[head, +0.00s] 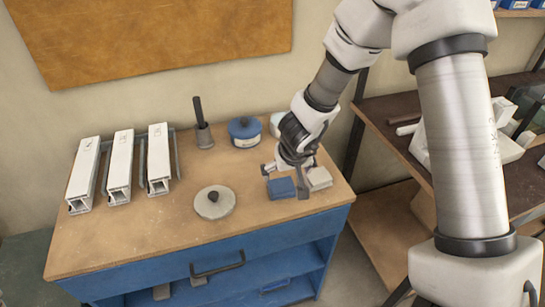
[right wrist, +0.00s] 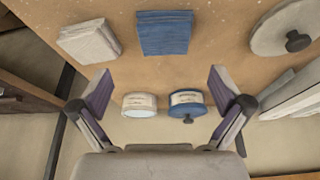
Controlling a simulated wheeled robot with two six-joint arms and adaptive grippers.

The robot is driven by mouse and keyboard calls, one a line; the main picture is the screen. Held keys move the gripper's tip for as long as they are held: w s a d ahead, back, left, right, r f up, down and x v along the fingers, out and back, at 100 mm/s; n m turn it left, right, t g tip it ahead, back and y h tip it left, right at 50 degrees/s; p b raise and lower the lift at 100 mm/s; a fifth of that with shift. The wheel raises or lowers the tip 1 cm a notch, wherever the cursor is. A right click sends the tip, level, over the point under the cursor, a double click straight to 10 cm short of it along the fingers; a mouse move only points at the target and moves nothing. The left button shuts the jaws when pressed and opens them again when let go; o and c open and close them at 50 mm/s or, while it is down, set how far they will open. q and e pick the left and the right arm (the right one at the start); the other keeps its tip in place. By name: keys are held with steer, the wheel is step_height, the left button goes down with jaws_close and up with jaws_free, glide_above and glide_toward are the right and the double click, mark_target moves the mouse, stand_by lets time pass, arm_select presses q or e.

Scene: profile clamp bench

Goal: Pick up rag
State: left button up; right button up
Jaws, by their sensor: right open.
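A blue folded rag (head: 281,188) lies flat near the bench's front right; it also shows at the top of the right wrist view (right wrist: 164,32). A pale grey folded cloth (head: 319,178) lies just right of it and is at the upper left in the right wrist view (right wrist: 89,41). My right gripper (head: 287,177) is open and empty, above and close to the blue rag, partly covering the gap between the two cloths. In the right wrist view, its spread fingers (right wrist: 160,90) have nothing between them that they touch. My left gripper is not in view.
A round grey disc with a dark knob (head: 214,203) lies left of the rag. A blue tin (head: 244,132), a pale tin (head: 275,123) and a cup with a dark tool (head: 204,136) stand at the back. Three white profiles (head: 120,167) fill the left. A dark shelf (head: 390,125) stands right.

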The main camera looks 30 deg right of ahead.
mark_target(282, 183)
steer(key=shift+w+f+b, duration=0.15)
steer(key=shift+w+b, duration=0.15)
steer(key=shift+b, duration=0.05)
steer(key=shift+s+a+f+b, duration=0.25)
steer(key=shift+a+f+b, duration=0.25)
steer(key=shift+f+b, duration=0.15)
steer(key=b+x, duration=0.2)
steer(key=x, duration=0.3)
steer(key=shift+d+b, duration=0.15)
steer(key=shift+b, duration=0.2)
steer(key=shift+w+d+f, duration=0.15)
steer(key=shift+w+f, duration=0.05)
steer(key=shift+f, duration=0.05)
steer(key=shift+s+r, duration=0.15)
steer(key=shift+r, duration=0.15)
steer(key=shift+a, duration=0.25)
steer(key=c, duration=0.5)
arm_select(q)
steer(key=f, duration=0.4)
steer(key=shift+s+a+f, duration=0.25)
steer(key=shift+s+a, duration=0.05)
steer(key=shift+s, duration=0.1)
arm_select(e)
steer(key=shift+s, duration=0.1)
steer(key=c, duration=0.7)
